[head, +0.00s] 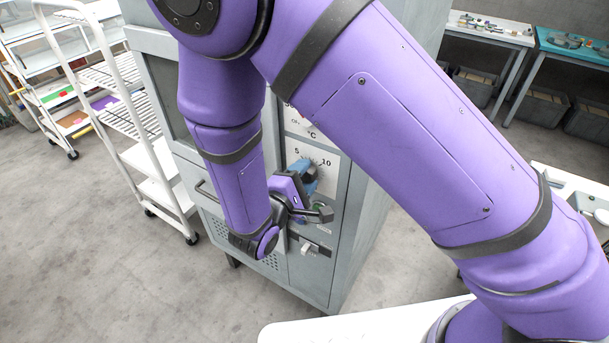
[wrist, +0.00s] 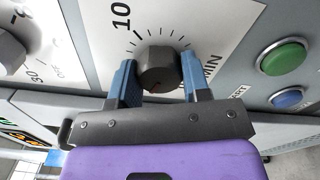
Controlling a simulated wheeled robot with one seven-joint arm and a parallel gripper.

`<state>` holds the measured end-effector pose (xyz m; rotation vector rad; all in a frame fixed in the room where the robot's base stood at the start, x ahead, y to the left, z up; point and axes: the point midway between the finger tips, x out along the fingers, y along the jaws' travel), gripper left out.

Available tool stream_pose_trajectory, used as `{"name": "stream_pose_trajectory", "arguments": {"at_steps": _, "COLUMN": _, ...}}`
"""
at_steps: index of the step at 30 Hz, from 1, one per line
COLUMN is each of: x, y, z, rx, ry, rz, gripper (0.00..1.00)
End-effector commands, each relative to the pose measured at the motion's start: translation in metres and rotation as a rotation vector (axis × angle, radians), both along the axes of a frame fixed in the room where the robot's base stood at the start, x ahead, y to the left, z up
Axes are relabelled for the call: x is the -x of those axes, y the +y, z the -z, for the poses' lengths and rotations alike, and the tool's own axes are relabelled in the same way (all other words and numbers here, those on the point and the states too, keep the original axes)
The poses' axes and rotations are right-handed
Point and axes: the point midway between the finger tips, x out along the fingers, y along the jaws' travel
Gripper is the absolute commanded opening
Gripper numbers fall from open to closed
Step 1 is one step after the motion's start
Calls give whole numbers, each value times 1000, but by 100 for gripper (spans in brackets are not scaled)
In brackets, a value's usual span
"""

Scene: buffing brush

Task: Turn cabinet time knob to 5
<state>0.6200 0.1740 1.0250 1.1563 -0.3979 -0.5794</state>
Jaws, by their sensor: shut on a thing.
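The grey cabinet (head: 312,278) stands in front of me, its dial panel on the right part of its front. The time knob (wrist: 158,66) is round and dark grey, on a white scale plate (wrist: 98,40) marked 10 and MIN. The same plate in the head view shows 5 and 10. My gripper (wrist: 157,82) has one blue finger on each side of the knob and is shut on it. In the head view my gripper (head: 304,174) mostly hides the knob.
A second knob (wrist: 8,55) with a degree scale is beside the time plate. A green button (wrist: 283,56) and a blue button (wrist: 287,98) are on the other side. A white shelf cart (head: 160,185) stands left of the cabinet. A white table edge (head: 350,325) is in front.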

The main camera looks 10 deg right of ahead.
Motion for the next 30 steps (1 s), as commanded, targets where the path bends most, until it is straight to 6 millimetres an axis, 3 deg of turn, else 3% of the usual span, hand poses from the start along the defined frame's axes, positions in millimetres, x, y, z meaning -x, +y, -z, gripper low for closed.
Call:
{"name": "stream_pose_trajectory", "arguments": {"at_steps": 15, "x": 1, "y": 0, "z": 0, "rx": -301, "ry": -233, "rz": -1, "gripper": 20}}
{"name": "stream_pose_trajectory", "arguments": {"at_steps": 30, "x": 1, "y": 0, "z": 0, "rx": -380, "ry": -293, "rz": 0, "gripper": 20}}
